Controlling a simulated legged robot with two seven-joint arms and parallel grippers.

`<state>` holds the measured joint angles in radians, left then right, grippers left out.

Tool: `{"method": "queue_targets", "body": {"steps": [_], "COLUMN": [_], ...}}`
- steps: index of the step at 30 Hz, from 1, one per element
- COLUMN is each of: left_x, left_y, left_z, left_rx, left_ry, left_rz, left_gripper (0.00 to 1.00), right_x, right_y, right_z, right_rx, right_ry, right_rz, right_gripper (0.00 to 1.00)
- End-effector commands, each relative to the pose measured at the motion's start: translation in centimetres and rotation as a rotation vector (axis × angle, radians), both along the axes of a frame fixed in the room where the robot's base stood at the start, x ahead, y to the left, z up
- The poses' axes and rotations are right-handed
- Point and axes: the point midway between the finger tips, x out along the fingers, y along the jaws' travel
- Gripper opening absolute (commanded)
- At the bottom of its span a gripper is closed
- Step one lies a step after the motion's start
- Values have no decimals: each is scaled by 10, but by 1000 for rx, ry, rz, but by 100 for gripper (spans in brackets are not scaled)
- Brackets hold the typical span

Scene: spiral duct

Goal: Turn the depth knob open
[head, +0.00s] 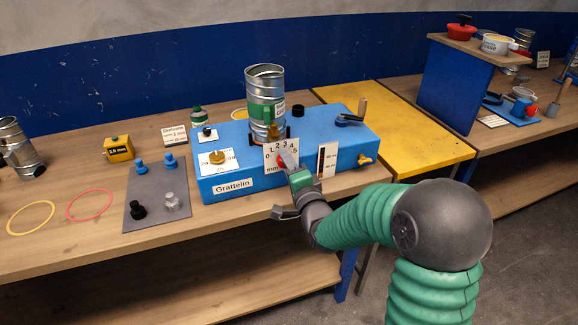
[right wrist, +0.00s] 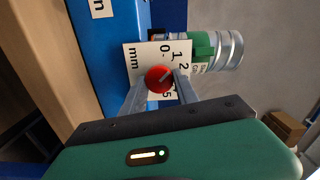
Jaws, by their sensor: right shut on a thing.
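The depth knob is red and sits on a white dial plate (head: 270,150) marked 0 to 5 and mm, on the front of the blue Grattelin machine (head: 330,130). In the right wrist view the red knob (right wrist: 159,79) shows a pale pointer line, and the dial plate (right wrist: 132,60) lies behind it. My right gripper (head: 287,160) is at the dial, its two fingers shut on the knob from either side; it also shows in the right wrist view (right wrist: 158,88). The fingers and arm partly hide the dial in the head view. My left gripper is not in view.
A metal can with a green band (head: 265,105) stands on the machine. A brass knob (head: 217,157) on a second dial is to the left. A grey mat (head: 155,205) with several small knobs lies further left. A yellow table (head: 365,110) stands behind right.

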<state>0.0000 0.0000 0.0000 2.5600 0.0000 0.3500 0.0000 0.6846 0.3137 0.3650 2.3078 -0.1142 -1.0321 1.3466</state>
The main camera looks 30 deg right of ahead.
Motion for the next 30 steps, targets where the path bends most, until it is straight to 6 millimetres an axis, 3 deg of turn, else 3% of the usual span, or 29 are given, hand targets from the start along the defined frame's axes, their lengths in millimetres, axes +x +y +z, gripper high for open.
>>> {"method": "queue_targets", "body": {"steps": [1, 30], "left_x": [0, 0], "left_y": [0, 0], "left_z": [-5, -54], "left_rx": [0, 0], "left_ry": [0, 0], "left_rz": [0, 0], "left_gripper": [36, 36], "right_x": [0, 0], "right_y": [8, 4], "right_z": [-9, -13], "right_rx": [-39, -933], "right_ry": [25, 241], "right_rz": [17, 15], "right_gripper": [0, 0]}}
